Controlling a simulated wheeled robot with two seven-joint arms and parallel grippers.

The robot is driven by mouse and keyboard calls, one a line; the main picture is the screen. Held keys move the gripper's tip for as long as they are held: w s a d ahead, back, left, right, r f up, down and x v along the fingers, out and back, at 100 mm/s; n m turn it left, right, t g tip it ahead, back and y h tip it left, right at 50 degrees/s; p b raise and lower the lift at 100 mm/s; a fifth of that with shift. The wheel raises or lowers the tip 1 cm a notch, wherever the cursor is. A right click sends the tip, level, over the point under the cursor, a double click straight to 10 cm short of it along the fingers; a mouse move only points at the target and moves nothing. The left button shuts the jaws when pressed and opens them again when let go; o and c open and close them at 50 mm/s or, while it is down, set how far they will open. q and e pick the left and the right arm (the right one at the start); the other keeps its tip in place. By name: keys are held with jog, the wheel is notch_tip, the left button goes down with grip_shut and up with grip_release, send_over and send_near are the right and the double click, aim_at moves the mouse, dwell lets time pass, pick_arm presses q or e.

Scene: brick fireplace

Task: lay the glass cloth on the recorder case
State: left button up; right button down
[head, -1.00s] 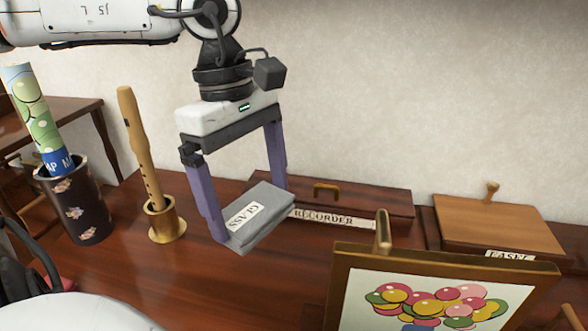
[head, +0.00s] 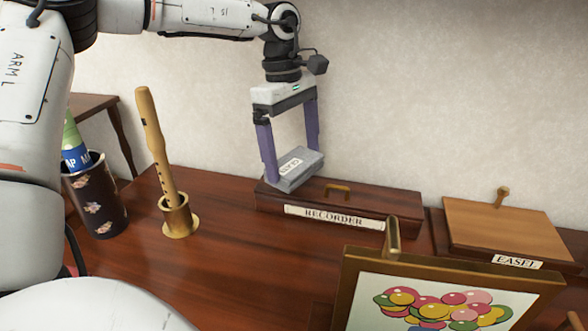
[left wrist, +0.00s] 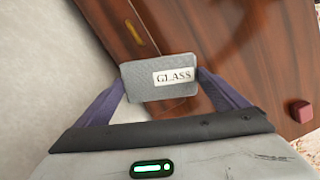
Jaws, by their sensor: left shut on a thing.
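The glass cloth (head: 303,172) is a folded grey cloth with a white label; its label reads GLASS in the left wrist view (left wrist: 145,84). My left gripper (head: 293,165) is shut on it, a purple finger at each side. The recorder case (head: 399,212) is a dark brown box with a brass handle and a RECORDER label, against the wall. In the head view the cloth appears over the left part of the case's lid, left of the handle. Whether it touches the lid is unclear. In the left wrist view the case (left wrist: 108,28) lies beyond the cloth. My right gripper is not in view.
The easel box (head: 505,228) is right of the case. A framed balloon picture (head: 440,300) stands in front.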

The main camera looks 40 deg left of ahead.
aim_at(293, 159)
pick_arm(q)
notch_tip(293, 159, down, 4)
jog(key=shift+f, duration=0.1)
jog(key=shift+w+a+f, duration=0.1)
jog(key=shift+w+f, duration=0.1)
jog(key=o, duration=0.6)
jog(key=shift+o, duration=0.2)
jog(key=shift+s+a+r, duration=0.1)
jog(key=shift+a+r, duration=0.1)
jog(key=shift+r, duration=1.05)
jog(key=shift+w+a+r, duration=0.1)
jog(key=shift+a+r, duration=0.05)
jog(key=shift+r, duration=1.1)
jog(key=shift+s+a+r, duration=0.1)
jog(key=shift+a+r, duration=0.1)
jog(key=shift+r, duration=1.05)
